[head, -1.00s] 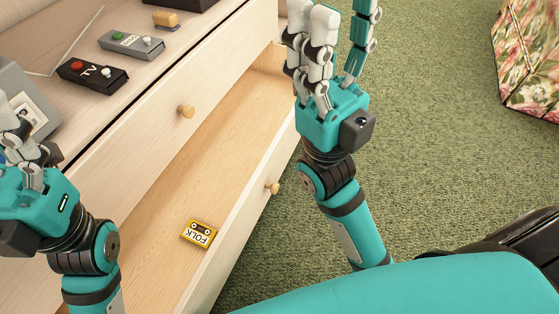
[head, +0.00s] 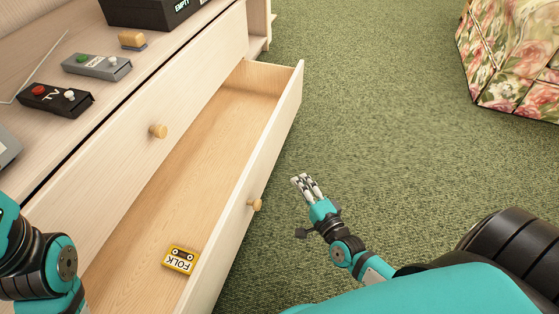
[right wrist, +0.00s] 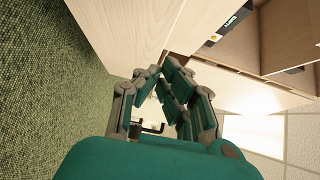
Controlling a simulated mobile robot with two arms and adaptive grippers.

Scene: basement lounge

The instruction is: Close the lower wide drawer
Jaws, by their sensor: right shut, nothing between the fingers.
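The lower wide drawer (head: 262,165) stands pulled out, its pale wood front facing right with a round knob (head: 254,204). A yellow FOLK cassette (head: 181,259) lies inside on its floor. My right gripper (head: 303,181) is down to the right of the drawer front, with a strip of carpet showing between them in the head view. Its fingers are shut with nothing between them; they also show in the right wrist view (right wrist: 163,85). My left arm comes in at the left edge, with its fingers outside the picture.
The upper drawer (head: 150,140) is shut, with its own knob (head: 158,131). Green carpet is free; a floral piece (head: 515,60) stands far right.

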